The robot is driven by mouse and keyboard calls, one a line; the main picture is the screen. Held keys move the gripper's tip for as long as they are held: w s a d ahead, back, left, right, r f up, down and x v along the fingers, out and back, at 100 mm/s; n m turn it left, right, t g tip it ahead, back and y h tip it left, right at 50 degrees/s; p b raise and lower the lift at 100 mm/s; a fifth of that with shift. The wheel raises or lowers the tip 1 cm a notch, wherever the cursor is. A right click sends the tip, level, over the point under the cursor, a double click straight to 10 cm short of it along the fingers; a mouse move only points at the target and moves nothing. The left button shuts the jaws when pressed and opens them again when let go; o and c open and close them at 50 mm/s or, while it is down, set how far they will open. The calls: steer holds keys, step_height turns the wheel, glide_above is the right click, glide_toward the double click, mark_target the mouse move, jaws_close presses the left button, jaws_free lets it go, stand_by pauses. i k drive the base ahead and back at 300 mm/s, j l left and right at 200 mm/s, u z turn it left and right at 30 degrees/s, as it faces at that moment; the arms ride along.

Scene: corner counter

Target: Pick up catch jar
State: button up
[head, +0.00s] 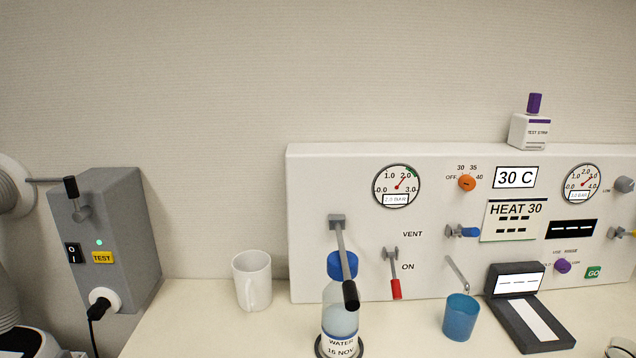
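No object is labelled as a catch jar. A translucent blue cup (461,318) stands upright on the counter, below a thin grey spout (457,272) on the white panel; it is the likeliest match, but I cannot be sure. A clear bottle with a blue cap (341,318), labelled WATER 16 NOV, stands left of it in a dark ring, partly behind a black-handled lever. A white mug (252,280) stands further left. My gripper is not in view.
The white panel (320,190) carries gauges, knobs and levers. A dark tray-like device (530,322) sits close right of the blue cup. A grey box (122,225) with a switch and plug stands at left. Counter between mug and bottle is clear.

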mark_target(462, 311)
steer(key=i+l, duration=0.1)
steer(key=l, duration=0.7)
steer(key=i+l, duration=0.1)
steer(key=l, duration=0.75)
steer(key=u, duration=0.05)
